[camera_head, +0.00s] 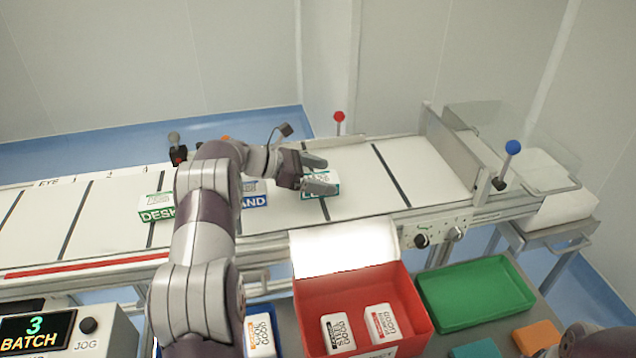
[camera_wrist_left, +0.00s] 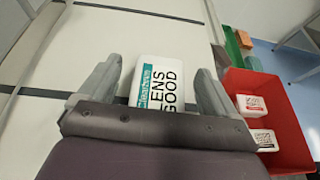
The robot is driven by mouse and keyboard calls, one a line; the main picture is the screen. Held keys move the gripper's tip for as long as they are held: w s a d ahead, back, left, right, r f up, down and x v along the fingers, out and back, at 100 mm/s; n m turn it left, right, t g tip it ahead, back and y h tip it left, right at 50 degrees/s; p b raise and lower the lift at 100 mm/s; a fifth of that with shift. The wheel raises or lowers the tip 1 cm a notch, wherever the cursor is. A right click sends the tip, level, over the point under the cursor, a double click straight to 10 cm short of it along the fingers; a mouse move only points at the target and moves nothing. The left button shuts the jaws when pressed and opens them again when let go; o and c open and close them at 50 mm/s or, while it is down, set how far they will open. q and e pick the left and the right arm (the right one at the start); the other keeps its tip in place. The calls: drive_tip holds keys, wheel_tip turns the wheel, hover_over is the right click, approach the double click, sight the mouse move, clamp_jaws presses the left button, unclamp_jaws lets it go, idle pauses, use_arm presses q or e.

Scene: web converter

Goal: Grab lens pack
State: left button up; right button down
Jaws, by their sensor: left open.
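The lens pack (camera_wrist_left: 158,88) is a white box with a teal band, lettered "LENS GOOD" in the left wrist view. In the head view the lens pack (camera_head: 322,190) lies on the white conveyor, partly hidden by my gripper. My left gripper (camera_head: 318,174) is open, with its fingers over the pack. In the left wrist view the fingers of my left gripper (camera_wrist_left: 155,85) stand on either side of the pack, with gaps visible. Part of my right arm (camera_head: 588,342) shows at the bottom right; its gripper is not seen.
A green-labelled DESK pack (camera_head: 157,208) and a blue-labelled pack (camera_head: 254,194) lie on the belt to the left. A red bin (camera_head: 412,318) holding two packs and an empty green tray (camera_head: 478,292) stand in front. A red-knobbed lever (camera_head: 339,118) and blue-knobbed lever (camera_head: 512,148) rise beside the conveyor.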

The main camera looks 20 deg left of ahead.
use_arm(q)
drive_tip(key=c, duration=1)
drive_tip(key=shift+c, duration=0.7)
drive_tip(key=shift+r, duration=0.15)
